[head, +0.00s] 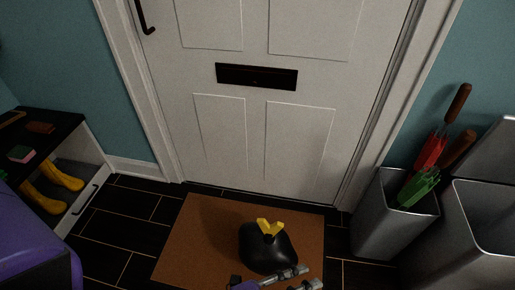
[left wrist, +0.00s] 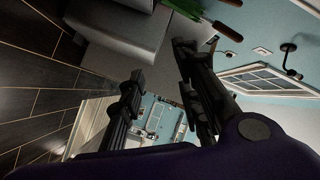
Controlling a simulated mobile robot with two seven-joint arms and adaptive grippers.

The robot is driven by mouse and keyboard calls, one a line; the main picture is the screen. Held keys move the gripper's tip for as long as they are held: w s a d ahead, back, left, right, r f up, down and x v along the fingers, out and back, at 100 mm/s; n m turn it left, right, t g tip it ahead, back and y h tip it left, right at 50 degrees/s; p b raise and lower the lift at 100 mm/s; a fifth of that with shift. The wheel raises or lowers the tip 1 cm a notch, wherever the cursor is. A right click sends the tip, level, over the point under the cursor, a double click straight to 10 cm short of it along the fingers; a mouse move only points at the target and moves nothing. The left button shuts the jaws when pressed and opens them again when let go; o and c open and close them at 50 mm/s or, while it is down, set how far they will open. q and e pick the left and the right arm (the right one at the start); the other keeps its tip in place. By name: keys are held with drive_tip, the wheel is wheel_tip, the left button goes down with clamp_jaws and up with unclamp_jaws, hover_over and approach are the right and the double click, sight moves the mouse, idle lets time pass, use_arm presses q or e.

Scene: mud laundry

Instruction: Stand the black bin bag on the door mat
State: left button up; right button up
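The black bin bag (head: 267,247) with its yellow tie (head: 270,227) sits upright on the brown door mat (head: 200,230) in the head view, right of the mat's middle. My left gripper (head: 308,278) is at the bottom of the head view, in front of the bag's lower edge and pointing right. I cannot tell whether it touches the bag. In the left wrist view the left gripper's fingers (left wrist: 158,62) are apart with nothing between them, and the bag does not show. My right gripper is not in view.
A white door (head: 255,130) stands behind the mat. Dark tiled floor (head: 125,215) is clear left of the mat.

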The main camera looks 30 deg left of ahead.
use_arm(q)
drive_tip(key=s+a+f+n+g+y, duration=0.2)
drive_tip(key=s+a+f+n+y, duration=0.3)
drive_tip(key=s+a+n, duration=0.25)
drive_tip(key=s+a+f+n+g+y, duration=0.1)
drive_tip(key=s+a+f+n+y, duration=0.5)
drive_tip(key=a, duration=0.3)
drive_tip(key=s+a+f+n+g, duration=0.1)
drive_tip(key=s+n, duration=0.1)
drive_tip(key=s, duration=0.3)
drive_tip(key=s+a+f+n+g, duration=0.1)
drive_tip(key=s+a+n+g, duration=0.1)
drive_tip(key=s, duration=0.4)
drive_tip(key=shift+s+n+g, duration=0.15)
drive_tip(key=shift+n+g, duration=0.15)
drive_tip(key=shift+n, duration=0.55)
drive_tip(key=shift+s, duration=0.1)
